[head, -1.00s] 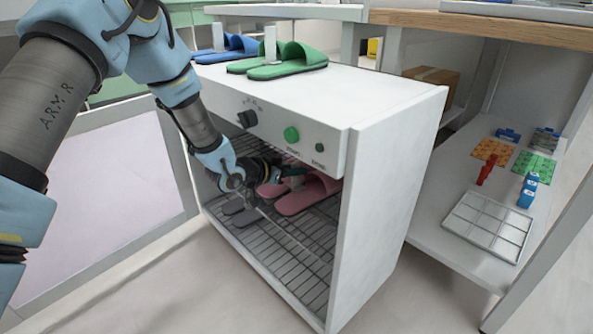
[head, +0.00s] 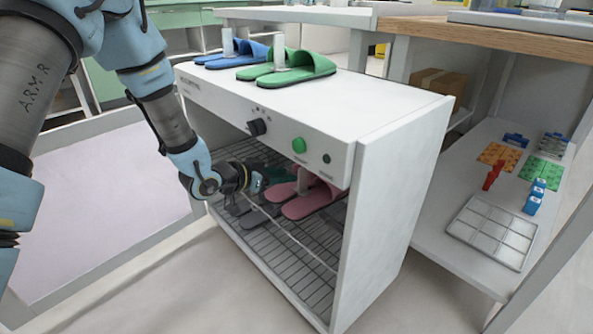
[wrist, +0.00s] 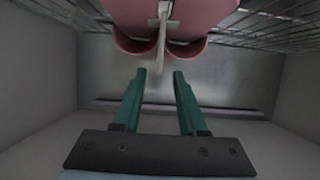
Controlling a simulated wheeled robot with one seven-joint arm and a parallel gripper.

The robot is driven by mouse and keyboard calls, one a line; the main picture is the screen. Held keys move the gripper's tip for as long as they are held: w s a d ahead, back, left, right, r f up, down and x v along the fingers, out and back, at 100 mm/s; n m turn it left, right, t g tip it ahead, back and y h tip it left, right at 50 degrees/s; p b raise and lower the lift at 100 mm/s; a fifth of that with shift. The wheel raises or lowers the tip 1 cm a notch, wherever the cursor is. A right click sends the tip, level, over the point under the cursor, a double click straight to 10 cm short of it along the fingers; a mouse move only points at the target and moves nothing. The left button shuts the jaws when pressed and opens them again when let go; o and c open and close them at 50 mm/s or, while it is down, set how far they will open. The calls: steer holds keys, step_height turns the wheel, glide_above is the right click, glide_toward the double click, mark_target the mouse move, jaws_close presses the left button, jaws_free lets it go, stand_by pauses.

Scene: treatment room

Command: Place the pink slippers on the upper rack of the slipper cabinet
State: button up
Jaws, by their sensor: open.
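The pink slippers (head: 312,200) lie as a pair on a wire rack (head: 290,256) inside the white slipper cabinet (head: 385,205), with a pale upright tab between them. In the wrist view the pink slippers (wrist: 190,18) are at the top, with the pale tab (wrist: 160,40) between them. My gripper (head: 262,180) reaches into the cabinet's open front, left of the slippers. Part of the slippers is hidden by the gripper and cabinet edge.
Blue slippers (head: 232,55) and green slippers (head: 288,68) stand on the cabinet top. The cabinet's side walls and front panel with a black knob (head: 257,127) bound the opening. A shelf at right holds a metal tray (head: 492,232) and small items.

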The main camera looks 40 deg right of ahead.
steer(key=v, duration=0.4)
steer(key=shift+p, duration=0.35)
steer(key=w+a+r+n+t+y, duration=0.2)
steer(key=w+a+n+t+y, duration=0.15)
steer(key=w+a, duration=0.6)
steer(key=w+a+r+n+t+y, duration=0.1)
steer(key=w+a+n+t+y, duration=0.4)
steer(key=a, duration=0.7)
steer(key=s+a+r+n+g+y, duration=0.2)
steer(key=a+n, duration=0.1)
steer(key=a, duration=0.7)
steer(key=s+a+r+n+g+y, duration=0.1)
steer(key=a+r+n+g+y, duration=0.15)
steer(key=a, duration=0.75)
steer(key=s+a+r+n+g, duration=0.1)
steer(key=s+a+n, duration=0.2)
steer(key=s+a, duration=0.2)
steer(key=shift+s+a+g, duration=0.3)
steer(key=shift+s+a, duration=0.1)
steer(key=shift+s, duration=0.8)
